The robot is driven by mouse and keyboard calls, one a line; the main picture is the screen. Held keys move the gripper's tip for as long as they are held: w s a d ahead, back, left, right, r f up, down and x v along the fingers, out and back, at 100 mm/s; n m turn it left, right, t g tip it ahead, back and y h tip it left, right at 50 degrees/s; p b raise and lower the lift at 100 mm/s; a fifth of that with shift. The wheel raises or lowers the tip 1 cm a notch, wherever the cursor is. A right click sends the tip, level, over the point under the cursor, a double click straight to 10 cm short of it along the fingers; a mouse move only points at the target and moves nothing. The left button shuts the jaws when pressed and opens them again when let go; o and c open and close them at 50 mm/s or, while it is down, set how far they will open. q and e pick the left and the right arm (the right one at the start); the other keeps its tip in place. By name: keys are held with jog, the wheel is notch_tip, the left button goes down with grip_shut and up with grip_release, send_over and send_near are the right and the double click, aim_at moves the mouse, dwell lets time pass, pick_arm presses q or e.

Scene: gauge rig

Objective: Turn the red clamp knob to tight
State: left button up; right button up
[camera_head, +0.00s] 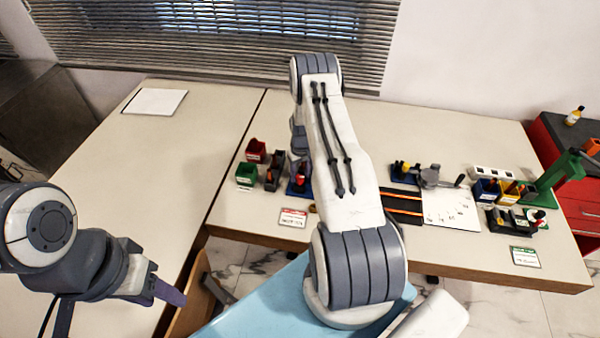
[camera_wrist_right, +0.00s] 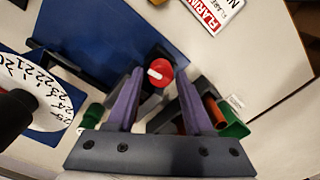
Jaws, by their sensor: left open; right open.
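The red clamp knob (camera_wrist_right: 160,73) shows in the right wrist view, with a pale bar across its top. It sits by a blue base plate (camera_wrist_right: 110,35). My right gripper (camera_wrist_right: 160,72) is open, its two purple fingers apart with the knob seen between their tips. I cannot tell how far above or around the knob they are. In the head view the blue fixture (camera_head: 299,189) is partly hidden by my right arm, and the right gripper is hidden too. My left gripper (camera_head: 130,300) is open and empty at the lower left, away from the fixture.
A numbered white dial (camera_wrist_right: 42,95) lies left of the knob in the wrist view. In the head view a red bin (camera_head: 256,151), a green bin (camera_head: 246,175) and a dark holder (camera_head: 274,172) stand left of the fixture. The left table (camera_head: 150,170) is mostly clear.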

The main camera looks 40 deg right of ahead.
jog(key=shift+f, duration=0.4)
grip_shut()
jog(key=shift+f+m+b, duration=0.25)
jog(key=shift+m+b, duration=0.25)
jog(key=shift+b, duration=0.7)
jog(key=shift+r+m+b, duration=0.2)
jog(key=shift+m+b, duration=0.15)
jog(key=shift+m, duration=0.05)
jog(key=shift+r, duration=0.1)
